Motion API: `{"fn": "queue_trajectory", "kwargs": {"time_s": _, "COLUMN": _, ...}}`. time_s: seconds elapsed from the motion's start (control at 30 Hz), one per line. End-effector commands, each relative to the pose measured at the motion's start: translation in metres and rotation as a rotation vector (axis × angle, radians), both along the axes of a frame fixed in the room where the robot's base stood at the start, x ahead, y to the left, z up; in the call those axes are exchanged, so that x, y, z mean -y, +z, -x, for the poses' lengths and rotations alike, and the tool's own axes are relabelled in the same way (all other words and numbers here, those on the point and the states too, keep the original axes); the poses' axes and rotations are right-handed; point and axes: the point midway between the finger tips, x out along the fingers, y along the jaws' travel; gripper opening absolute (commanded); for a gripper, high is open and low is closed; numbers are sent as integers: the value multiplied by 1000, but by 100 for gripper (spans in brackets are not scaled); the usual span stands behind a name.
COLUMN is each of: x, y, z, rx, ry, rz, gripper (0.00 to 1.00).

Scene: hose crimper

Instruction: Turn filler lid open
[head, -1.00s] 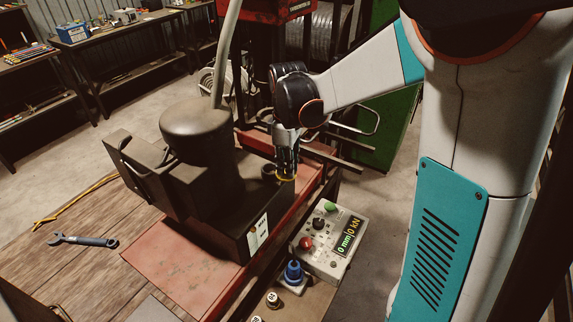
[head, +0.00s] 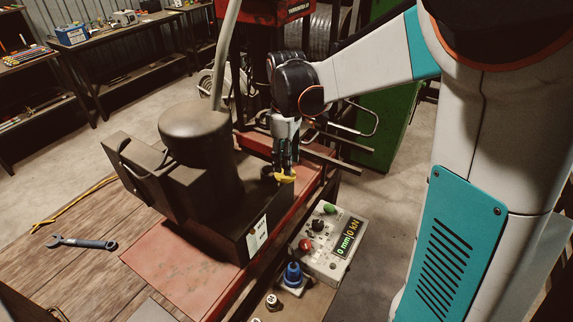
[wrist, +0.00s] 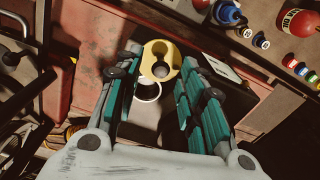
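The yellow filler lid (wrist: 160,60) has a hole through it and lies between my fingertips in the wrist view. It also shows in the head view (head: 285,178), right under the fingertips. My gripper (head: 285,172) points down with one finger on each side of the lid. The fingertips (wrist: 162,55) appear to touch both its edges; the exact contact is hard to see. The pale round filler opening (wrist: 147,91) shows beside the lid, nearer the gripper's palm, partly overlapped by it. In the head view the dark filler neck (head: 268,173) stands just left of the fingers.
The dark pump body (head: 203,145) stands left of my gripper on a red bench (head: 170,255). A control box (head: 330,245) with knobs and a display is at the front right. A blue connector (head: 293,275) stands beside it. A wrench (head: 82,242) lies on the left.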

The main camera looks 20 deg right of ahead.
Motion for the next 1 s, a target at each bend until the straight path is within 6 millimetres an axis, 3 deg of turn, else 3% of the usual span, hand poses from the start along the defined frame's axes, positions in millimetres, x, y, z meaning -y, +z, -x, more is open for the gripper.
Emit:
{"fn": "queue_trajectory", "kwargs": {"time_s": 0.2, "x": 0, "y": 46, "z": 0, "rx": 0, "ry": 0, "rz": 0, "gripper": 36}}
{"fn": "queue_trajectory", "kwargs": {"time_s": 0.43, "x": 0, "y": 81, "z": 0, "rx": 0, "ry": 0, "rz": 0, "gripper": 36}}
{"fn": "queue_trajectory", "kwargs": {"time_s": 0.63, "x": 0, "y": 92, "z": 0, "rx": 0, "ry": 0, "rz": 0, "gripper": 36}}
{"fn": "queue_trajectory", "kwargs": {"time_s": 1.0, "x": 0, "y": 92, "z": 0, "rx": 0, "ry": 0, "rz": 0, "gripper": 36}}
